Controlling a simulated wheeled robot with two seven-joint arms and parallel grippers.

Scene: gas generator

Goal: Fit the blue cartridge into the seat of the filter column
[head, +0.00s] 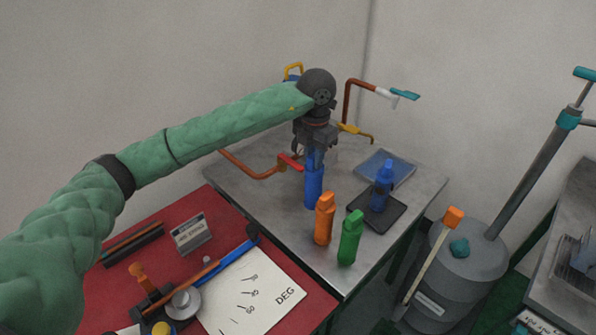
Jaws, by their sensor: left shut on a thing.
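My left gripper (314,152) points down above the grey metal bench and is shut on the blue cartridge (313,187). The cartridge hangs upright below the fingers. I cannot tell whether its lower end touches the bench. I cannot make out the filter column or its seat clearly; the gripper and wrist cover the area between the copper pipes. A second blue, bottle-shaped piece (381,187) stands on a black tray (398,215) to the right. My right gripper is not in view.
An orange cartridge (324,220) and a green cartridge (350,238) stand close in front. A copper pipe with a red valve handle (290,161) lies left of the gripper. A blue pad (385,166) lies behind the tray. The grey bench (240,187) has bare room at left.

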